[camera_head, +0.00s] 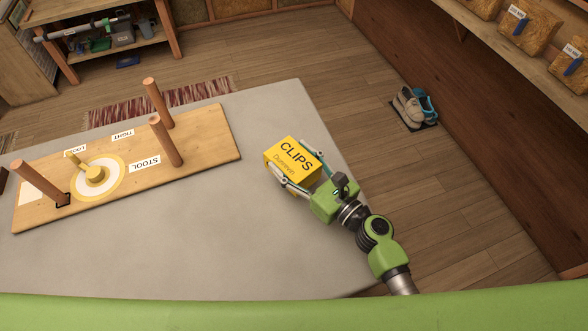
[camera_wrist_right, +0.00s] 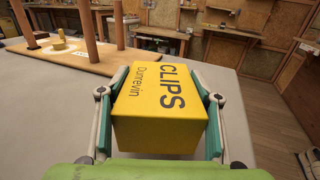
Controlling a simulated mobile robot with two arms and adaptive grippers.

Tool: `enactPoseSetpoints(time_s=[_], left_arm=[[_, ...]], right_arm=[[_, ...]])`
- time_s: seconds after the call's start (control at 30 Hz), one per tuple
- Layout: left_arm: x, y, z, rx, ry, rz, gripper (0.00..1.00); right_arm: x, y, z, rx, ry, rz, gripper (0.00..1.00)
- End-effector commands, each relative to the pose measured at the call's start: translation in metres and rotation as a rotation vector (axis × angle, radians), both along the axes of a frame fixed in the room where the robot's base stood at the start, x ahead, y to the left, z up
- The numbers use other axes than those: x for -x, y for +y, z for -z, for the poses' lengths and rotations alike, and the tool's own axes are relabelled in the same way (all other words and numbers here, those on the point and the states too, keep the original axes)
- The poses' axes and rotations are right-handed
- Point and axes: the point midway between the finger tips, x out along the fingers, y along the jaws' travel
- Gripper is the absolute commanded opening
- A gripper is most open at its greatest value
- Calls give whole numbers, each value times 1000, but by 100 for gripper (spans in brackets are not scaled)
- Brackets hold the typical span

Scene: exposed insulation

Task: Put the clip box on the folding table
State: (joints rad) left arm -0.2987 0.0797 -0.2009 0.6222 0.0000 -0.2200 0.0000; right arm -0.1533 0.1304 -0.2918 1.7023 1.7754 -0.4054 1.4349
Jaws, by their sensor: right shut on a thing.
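The yellow clip box (camera_head: 291,158), lettered CLIPS, is between the fingers of my right gripper (camera_head: 297,165), near the right edge of the grey table (camera_head: 223,243). In the right wrist view the clip box (camera_wrist_right: 160,110) fills the space between the two fingers of my right gripper (camera_wrist_right: 160,118), which are shut on its sides. I cannot tell whether its underside touches the tabletop. My left gripper is not in view.
A wooden board (camera_head: 212,148) with several upright pegs and a round dial lies on the table's left part. The table's front and middle are bare. Shoes (camera_head: 413,105) rest on the floor at right. A wooden shelf unit (camera_head: 105,50) stands at the back left.

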Motion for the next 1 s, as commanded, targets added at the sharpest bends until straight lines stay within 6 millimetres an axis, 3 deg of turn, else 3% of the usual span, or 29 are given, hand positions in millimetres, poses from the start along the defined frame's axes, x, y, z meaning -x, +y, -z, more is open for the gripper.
enactPoseSetpoints(time_s=[0.17, 0.37, 0.77, 0.8, 0.83, 1.0], left_arm=[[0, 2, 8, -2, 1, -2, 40], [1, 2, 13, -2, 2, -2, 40], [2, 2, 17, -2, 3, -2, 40], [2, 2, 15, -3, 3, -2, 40], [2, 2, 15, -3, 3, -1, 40], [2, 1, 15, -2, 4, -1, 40]], right_arm=[[-11, -4, 14, -2, -1, 1, 31], [-10, -3, 40, -4, 2, 0, 31], [-10, -4, 46, -1, -1, 0, 31], [-10, -4, 45, 0, 0, 0, 69], [-9, -4, 45, 1, 1, 0, 75], [-9, -4, 45, 1, 1, 0, 75]])
